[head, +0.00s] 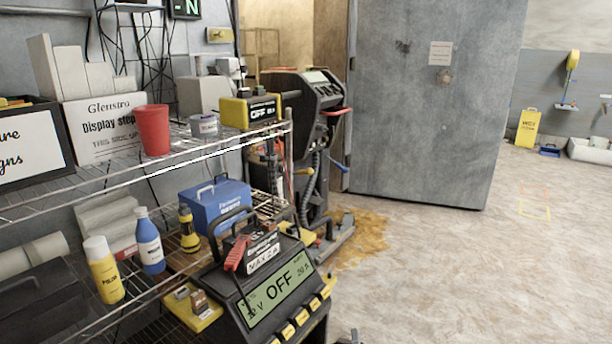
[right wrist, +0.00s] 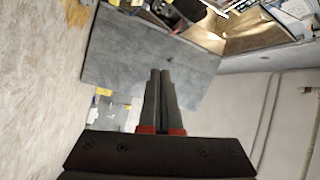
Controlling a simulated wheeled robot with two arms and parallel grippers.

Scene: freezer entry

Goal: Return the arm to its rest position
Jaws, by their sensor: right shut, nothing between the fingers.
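My right gripper (right wrist: 161,73) shows in the right wrist view with its two dark fingers together and nothing between them. It points at open space, with the grey door panel far beyond the fingertips. In the head view only a small dark tip of it (head: 352,337) shows at the bottom edge, right of centre, clear of the shelf and machines. The rest of the right arm is hidden below the frame. My left gripper is in neither view.
A wire shelf (head: 150,168) with a red cup (head: 153,130), boxes and bottles fills the left. A black device reading OFF (head: 278,284) stands at bottom centre. A large grey door (head: 430,105) stands behind. A brown stain (head: 362,232) marks the floor.

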